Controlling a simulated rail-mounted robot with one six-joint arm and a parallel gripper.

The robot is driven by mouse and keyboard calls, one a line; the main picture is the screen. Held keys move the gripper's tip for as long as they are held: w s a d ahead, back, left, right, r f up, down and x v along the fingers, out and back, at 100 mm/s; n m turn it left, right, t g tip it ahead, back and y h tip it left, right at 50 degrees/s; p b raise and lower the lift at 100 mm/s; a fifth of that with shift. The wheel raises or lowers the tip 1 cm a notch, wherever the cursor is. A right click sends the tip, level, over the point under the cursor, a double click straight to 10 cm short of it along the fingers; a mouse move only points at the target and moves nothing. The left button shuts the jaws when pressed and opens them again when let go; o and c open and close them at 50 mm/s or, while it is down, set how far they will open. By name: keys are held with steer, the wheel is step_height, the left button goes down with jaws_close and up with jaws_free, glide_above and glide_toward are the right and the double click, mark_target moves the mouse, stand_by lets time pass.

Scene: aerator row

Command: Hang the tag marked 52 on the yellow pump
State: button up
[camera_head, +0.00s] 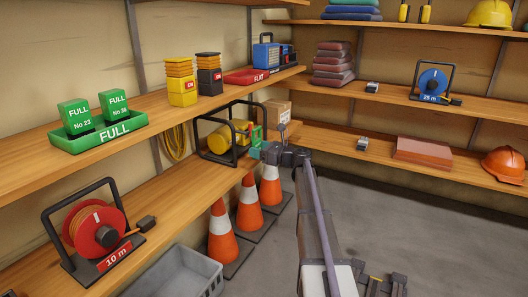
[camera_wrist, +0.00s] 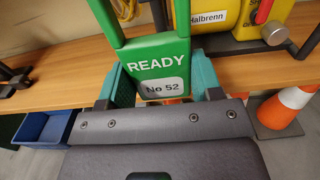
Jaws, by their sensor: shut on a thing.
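The green tag marked READY No 52 (camera_wrist: 158,67) is between the teal fingertips of my gripper (camera_wrist: 162,88) in the wrist view, its frame-like upper part rising out of the top of the picture. In the head view my gripper (camera_head: 264,152) is at the lower left shelf's far end, and a small green piece of the tag (camera_head: 256,132) shows above it. The yellow pump (camera_head: 219,139) sits in a black tube frame on that shelf, just left of my gripper.
A cardboard box (camera_head: 276,109) stands behind the pump. Orange cones (camera_head: 222,232) and a grey bin (camera_head: 177,275) are on the floor below. A red cable reel (camera_head: 97,232) is nearer on the shelf. The upper shelf holds a green FULL tray (camera_head: 113,133). Bare shelf lies between reel and pump.

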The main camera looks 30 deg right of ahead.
steer(key=f+b+x, duration=0.1)
steer(key=x, duration=0.5)
steer(key=shift+f, duration=0.25)
stand_by(0.7)
steer(key=o, duration=0.9)
steer(key=shift+c, duration=0.3)
steer(key=v, duration=0.9)
stand_by(0.6)
